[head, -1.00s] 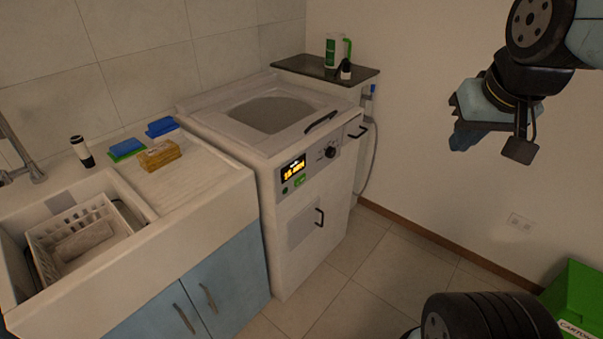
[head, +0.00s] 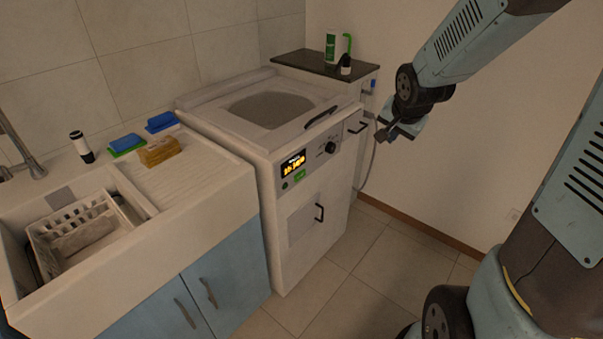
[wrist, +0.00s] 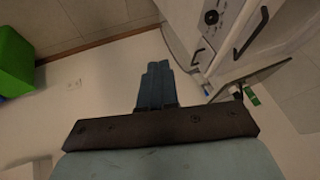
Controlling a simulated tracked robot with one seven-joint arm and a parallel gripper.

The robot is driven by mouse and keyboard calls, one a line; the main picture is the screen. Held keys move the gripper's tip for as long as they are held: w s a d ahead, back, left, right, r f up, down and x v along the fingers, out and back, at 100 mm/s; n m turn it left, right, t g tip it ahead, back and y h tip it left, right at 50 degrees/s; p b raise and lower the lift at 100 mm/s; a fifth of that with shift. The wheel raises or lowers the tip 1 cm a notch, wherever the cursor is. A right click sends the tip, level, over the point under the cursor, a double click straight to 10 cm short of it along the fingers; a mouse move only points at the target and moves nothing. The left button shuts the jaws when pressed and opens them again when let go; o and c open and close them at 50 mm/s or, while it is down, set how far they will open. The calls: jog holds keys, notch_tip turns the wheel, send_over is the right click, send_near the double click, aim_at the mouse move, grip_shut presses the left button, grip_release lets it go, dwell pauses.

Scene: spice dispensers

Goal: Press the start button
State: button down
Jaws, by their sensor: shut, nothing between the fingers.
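The white washing machine (head: 310,225) stands beside the sink unit. Its front panel has a lit display (head: 293,163) with yellow characters, a green rectangular button (head: 300,174) under it, a small dark round button (head: 285,185) to the left, and a black knob (head: 330,147) to the right. I cannot read which button is the start button. My gripper (head: 381,138) is shut and empty, in the air to the right of the machine, apart from it. In the wrist view its closed fingers (wrist: 157,66) show, with the machine's knob (wrist: 211,17) at upper right; the buttons are not visible there.
A dark shelf (head: 322,66) with bottles is behind the machine, close to my gripper in the wrist view. A hose (head: 371,152) hangs by the wall. The sink (head: 75,232) with a basket is at left. The floor before the machine is clear.

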aim_at(300, 176)
jog(key=w+a+f+m+y, duration=0.2)
jog(key=a+f+m, duration=0.1)
jog(key=f, duration=0.5)
jog(key=w+a+f+m+y, duration=0.2)
jog(key=a+f, duration=0.3)
jog(key=f, duration=0.4)
jog(key=w+a+f+m+y, duration=0.1)
jog(key=w+a+f+m, duration=0.2)
jog(key=f, duration=0.6)
jog(key=shift+w+a+f+m+y, duration=0.2)
jog(key=shift+a+m+y, duration=0.25)
jog(key=shift+a, duration=0.45)
jog(key=shift+w, duration=0.1)
jog(key=w+a, duration=0.5)
jog(key=a, duration=0.2)
jog(key=shift+w, duration=0.15)
jog(key=shift+w+a+r, duration=0.15)
jog(key=shift+w+a, duration=0.35)
jog(key=shift+a, duration=0.05)
dwell(1.2)
jog(key=shift+d, duration=0.1)
jog(key=shift+s+d, duration=0.5)
dwell(0.4)
